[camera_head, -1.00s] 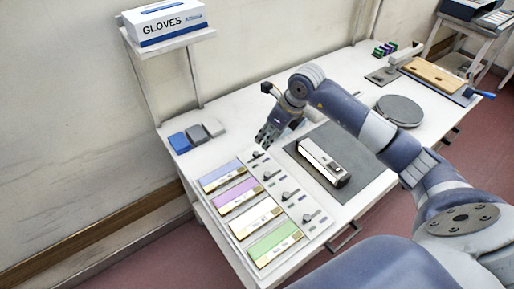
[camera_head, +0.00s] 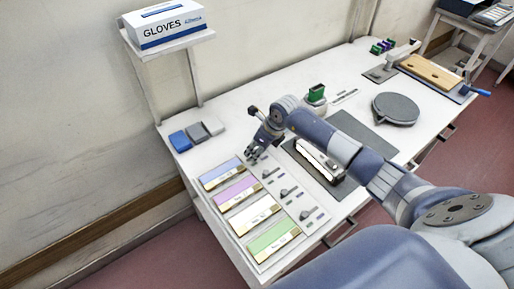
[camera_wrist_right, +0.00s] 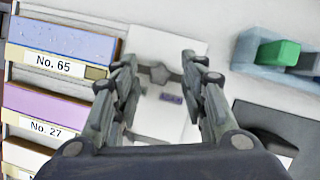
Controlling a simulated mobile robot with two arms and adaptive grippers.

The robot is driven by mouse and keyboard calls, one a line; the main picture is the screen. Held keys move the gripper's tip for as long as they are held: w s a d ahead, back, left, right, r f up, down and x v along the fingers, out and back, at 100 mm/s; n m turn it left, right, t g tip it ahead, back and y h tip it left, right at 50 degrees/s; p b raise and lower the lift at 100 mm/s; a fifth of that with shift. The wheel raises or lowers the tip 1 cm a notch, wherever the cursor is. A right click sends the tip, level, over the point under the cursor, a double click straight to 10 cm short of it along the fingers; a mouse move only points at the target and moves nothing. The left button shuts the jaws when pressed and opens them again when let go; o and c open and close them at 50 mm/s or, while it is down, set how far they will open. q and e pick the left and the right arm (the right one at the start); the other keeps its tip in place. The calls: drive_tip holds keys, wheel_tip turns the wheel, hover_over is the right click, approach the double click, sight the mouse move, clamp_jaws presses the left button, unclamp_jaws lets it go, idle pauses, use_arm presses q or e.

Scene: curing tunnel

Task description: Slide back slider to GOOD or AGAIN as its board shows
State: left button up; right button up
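My right gripper (camera_head: 254,152) is over the back end of the slider strip. In the right wrist view its fingers (camera_wrist_right: 160,62) are apart, with the grey knob of the back slider (camera_wrist_right: 160,73) showing between them; I cannot tell whether they touch it. A purple label (camera_wrist_right: 170,98) lies beside that knob, its text unreadable. The gripper hides this slider in the head view. The back board is blue (camera_head: 222,174), with a "No. 65" label (camera_wrist_right: 48,64). Purple (camera_head: 237,192), white (camera_head: 254,214) and green (camera_head: 272,240) boards follow toward the front. My left gripper is out of view.
Three other sliders (camera_head: 288,192) run along the strip. A white and black device (camera_head: 318,158) lies on a dark mat (camera_head: 362,132) right of it. Blue and grey blocks (camera_head: 197,132) stand behind the boards. A green-topped item (camera_head: 316,94) stands farther back.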

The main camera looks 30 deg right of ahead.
clamp_jaws()
drive_tip(key=shift+w+d+f+b, duration=0.1)
drive_tip(key=shift+w+d+b, duration=0.05)
drive_tip(key=shift+d+b, duration=0.95)
drive_tip(key=shift+d, duration=0.25)
drive_tip(key=shift+r, duration=0.2)
unclamp_jaws()
drive_tip(key=shift+f, duration=0.1)
